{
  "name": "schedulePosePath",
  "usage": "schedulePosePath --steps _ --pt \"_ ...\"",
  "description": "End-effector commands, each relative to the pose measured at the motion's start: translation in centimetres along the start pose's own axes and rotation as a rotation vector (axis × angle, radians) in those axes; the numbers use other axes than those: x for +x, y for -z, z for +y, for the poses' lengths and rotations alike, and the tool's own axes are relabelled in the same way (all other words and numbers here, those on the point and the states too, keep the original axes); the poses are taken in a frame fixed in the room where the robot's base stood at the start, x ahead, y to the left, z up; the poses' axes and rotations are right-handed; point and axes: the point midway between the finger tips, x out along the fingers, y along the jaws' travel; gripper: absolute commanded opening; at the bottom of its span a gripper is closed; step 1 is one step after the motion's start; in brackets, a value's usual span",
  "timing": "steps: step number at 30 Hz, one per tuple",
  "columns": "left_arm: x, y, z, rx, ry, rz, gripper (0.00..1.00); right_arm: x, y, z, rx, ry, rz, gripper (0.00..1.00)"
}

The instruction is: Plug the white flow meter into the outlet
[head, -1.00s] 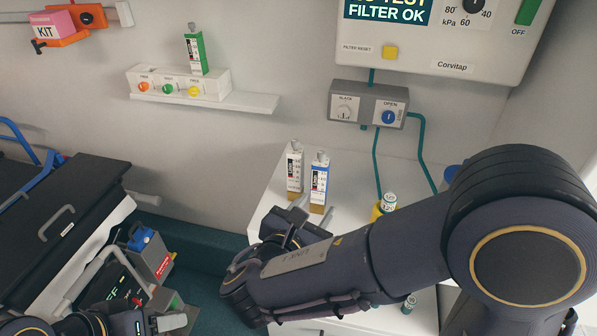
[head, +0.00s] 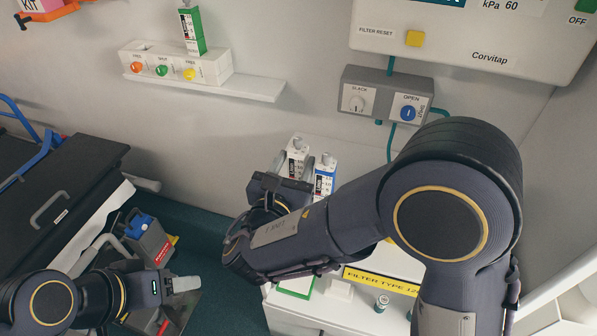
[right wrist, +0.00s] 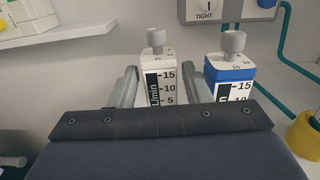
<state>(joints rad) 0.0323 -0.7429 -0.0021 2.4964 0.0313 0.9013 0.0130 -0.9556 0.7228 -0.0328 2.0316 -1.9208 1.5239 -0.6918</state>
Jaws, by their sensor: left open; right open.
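The white flow meter (head: 297,152), with a grey knob on top, stands upright on the white counter. In the right wrist view the white flow meter (right wrist: 158,82) is between the two fingers of my right gripper (right wrist: 160,87), which is open and not closed on it. In the head view my right gripper (head: 291,168) is partly hidden by its own arm. The white outlet block (head: 150,60) is on the wall at upper left, with orange, green and yellow round markers. My left gripper (head: 187,284) is open and empty at lower left.
A blue flow meter (head: 324,174) stands close right of the white one, just outside my right finger. A green flow meter (head: 192,32) stands in the outlet block, above a shelf (head: 230,88). A grey valve box (head: 386,97) with teal hoses is on the wall.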

Motion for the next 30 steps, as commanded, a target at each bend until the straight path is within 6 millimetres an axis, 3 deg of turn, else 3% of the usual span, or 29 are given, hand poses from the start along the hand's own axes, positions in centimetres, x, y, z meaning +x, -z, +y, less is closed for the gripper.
schedulePosePath --steps 6,14,24,30 --pt "-0.4 0.2 0.2 0.0 0.0 0.0 0.58 2.6 0.0 0.0 0.001 0.003 0.0 0.44" --pt "-0.3 0.2 0.1 0.0 0.0 0.0 0.58 2.8 0.0 0.0 0.001 0.0 0.0 0.44" --pt "-0.3 0.2 0.1 0.0 0.0 0.0 0.58 2.8 0.0 0.0 0.001 0.001 0.0 0.0" --pt "-0.3 0.2 0.2 0.0 0.0 0.0 0.58 2.8 -0.1 0.1 0.002 0.001 -0.002 0.0"
